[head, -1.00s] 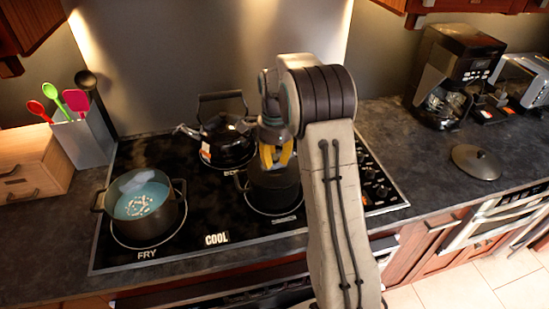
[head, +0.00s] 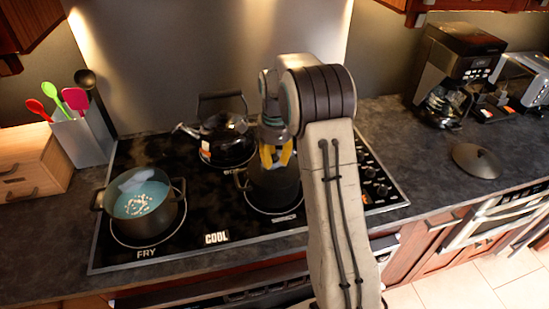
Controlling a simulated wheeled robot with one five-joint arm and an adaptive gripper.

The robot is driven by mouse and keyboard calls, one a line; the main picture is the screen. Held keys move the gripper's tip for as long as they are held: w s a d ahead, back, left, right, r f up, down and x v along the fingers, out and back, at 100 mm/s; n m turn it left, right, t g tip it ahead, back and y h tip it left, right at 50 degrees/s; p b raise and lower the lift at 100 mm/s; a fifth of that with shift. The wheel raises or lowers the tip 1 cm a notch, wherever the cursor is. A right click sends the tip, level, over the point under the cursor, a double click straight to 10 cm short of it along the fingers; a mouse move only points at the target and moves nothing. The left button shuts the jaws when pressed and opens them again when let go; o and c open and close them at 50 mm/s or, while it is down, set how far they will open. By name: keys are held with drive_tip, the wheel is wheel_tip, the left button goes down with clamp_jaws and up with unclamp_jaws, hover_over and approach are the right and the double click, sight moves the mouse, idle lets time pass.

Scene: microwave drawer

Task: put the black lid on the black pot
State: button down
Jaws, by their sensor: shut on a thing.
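A black pot (head: 273,190) stands on the right-hand burner of the cooktop, below my gripper. My gripper (head: 275,165) points down with its yellow fingers close together at the middle of the pot's top. It appears shut on the black lid, which is dark against the pot and mostly hidden by the fingers and arm. I cannot tell whether the lid's edge sits flush on the rim. My arm hides the pot's right side.
Another dark pot (head: 140,205) with blue liquid stands uncovered at the front left burner. A black kettle (head: 228,140) is close behind my gripper. A loose dark lid (head: 477,162) lies on the right counter. A utensil holder (head: 82,138) and coffee maker (head: 450,80) flank the cooktop.

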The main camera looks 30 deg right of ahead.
idle(0.4)
drive_tip(key=shift+c, duration=2.2)
unclamp_jaws()
drive_tip(key=shift+f, duration=0.1)
drive_tip(key=shift+r, duration=0.2)
drive_tip(key=shift+r+p, duration=1.95)
drive_tip(key=shift+r, duration=1.4)
drive_tip(key=shift+n, duration=0.3)
